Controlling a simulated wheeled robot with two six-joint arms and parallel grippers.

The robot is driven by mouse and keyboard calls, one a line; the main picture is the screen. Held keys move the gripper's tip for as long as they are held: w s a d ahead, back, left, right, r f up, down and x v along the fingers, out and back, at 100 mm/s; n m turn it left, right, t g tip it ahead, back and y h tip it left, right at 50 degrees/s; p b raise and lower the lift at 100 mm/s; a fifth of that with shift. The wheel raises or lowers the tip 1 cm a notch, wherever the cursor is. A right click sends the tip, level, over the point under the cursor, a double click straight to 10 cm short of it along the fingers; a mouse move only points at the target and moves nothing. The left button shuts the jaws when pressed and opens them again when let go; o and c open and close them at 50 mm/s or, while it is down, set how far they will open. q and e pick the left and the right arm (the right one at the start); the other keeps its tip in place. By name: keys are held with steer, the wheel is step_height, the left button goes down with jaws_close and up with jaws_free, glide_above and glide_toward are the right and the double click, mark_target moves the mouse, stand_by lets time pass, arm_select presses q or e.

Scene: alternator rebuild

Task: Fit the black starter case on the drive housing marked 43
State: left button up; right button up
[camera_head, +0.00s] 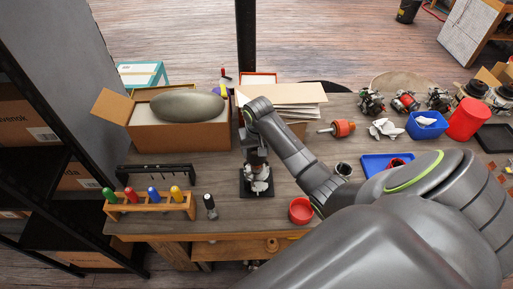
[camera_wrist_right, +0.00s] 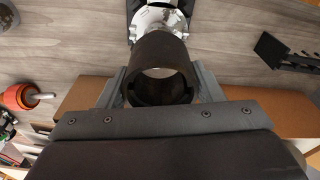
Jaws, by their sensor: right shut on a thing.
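The black starter case (camera_wrist_right: 160,50) is an open dark cylinder held between the fingers of my right gripper (camera_wrist_right: 162,88). In the head view the right gripper (camera_head: 256,150) is right above a silver drive housing (camera_head: 258,175), which stands on a dark square base (camera_head: 257,192) on the bench. The housing (camera_wrist_right: 158,15) also shows past the case's far end in the wrist view, partly hidden by it. I cannot tell whether case and housing touch. No number 43 is readable. My left gripper is not in view.
A wooden rack (camera_head: 150,205) of coloured-handled tools and a black rack (camera_head: 155,172) stand to the left. A cardboard box (camera_head: 190,137) with a large oval object is behind. A red cup (camera_head: 301,210), blue tray (camera_head: 375,163) and blue bin (camera_head: 427,128) are to the right.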

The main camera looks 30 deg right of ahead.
mark_target(256, 163)
steer(key=shift+f, duration=0.35)
steer(key=shift+f, duration=0.1)
steer(key=shift+f+b, duration=0.45)
steer(key=shift+f, duration=0.55)
steer(key=shift+f, duration=0.2)
steer(key=shift+f+b, duration=0.45)
steer(key=shift+f, duration=0.45)
steer(key=shift+f, duration=0.15)
steer(key=shift+f+b, duration=0.5)
steer(key=shift+f, duration=0.5)
steer(key=shift+f, duration=0.25)
stand_by(0.5)
